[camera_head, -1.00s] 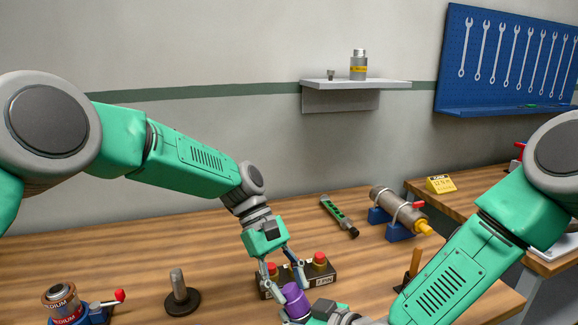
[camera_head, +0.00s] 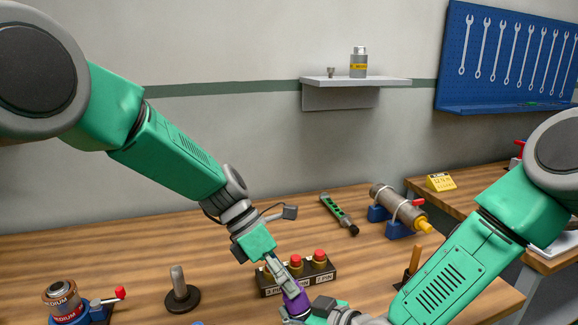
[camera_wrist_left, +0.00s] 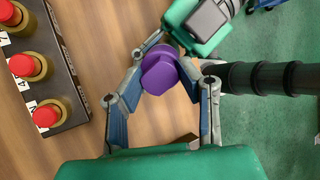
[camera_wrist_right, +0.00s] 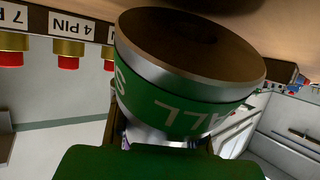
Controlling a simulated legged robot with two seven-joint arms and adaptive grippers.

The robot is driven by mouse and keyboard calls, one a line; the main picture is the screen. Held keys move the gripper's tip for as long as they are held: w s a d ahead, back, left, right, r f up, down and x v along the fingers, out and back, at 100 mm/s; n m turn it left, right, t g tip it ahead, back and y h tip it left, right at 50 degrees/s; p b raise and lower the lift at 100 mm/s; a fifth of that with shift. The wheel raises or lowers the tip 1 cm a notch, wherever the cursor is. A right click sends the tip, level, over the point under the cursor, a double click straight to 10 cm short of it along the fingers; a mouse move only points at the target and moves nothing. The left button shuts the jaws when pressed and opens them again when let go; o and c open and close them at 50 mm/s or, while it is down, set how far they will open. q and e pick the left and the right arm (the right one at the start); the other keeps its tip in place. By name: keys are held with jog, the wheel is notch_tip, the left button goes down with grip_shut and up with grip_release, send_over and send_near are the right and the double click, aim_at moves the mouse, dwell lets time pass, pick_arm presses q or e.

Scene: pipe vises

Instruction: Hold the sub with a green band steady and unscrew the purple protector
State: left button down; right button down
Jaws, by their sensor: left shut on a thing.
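The purple protector (camera_head: 296,302) is at the bottom middle of the head view, beside the pin rack. My left gripper (camera_head: 288,286) reaches down to it from above and is shut on it. In the left wrist view the purple protector (camera_wrist_left: 160,75) sits between the two fingers. The sub with a green band (camera_wrist_right: 180,105) fills the middle of the right wrist view, with white lettering on its band and a dark brown end towards the top. My right gripper (camera_wrist_right: 163,138) is shut on it; its fingertips are mostly hidden by the sub. The joint between sub and protector is hidden.
A black rack (camera_head: 318,273) with red-topped gold connectors stands just behind the grippers. A black base with a grey post (camera_head: 180,289) and a blue vise (camera_head: 98,310) stand to the left. A grey cylinder on blue supports (camera_head: 392,203) and a green tool (camera_head: 338,212) lie behind.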

pick_arm(q)
jog(key=n, duration=0.3)
jog(key=n+t, duration=0.1)
jog(key=n, duration=0.3)
jog(key=shift+a+f+y, duration=0.1)
jog(key=shift+a+y, duration=0.05)
jog(key=shift+y, duration=0.15)
jog(key=n+t+y, duration=0.1)
jog(key=n, duration=0.3)
jog(key=shift+n, duration=0.4)
jog(key=shift+w+n, duration=0.15)
jog(key=shift+n, duration=0.85)
jog(key=shift+r, duration=0.2)
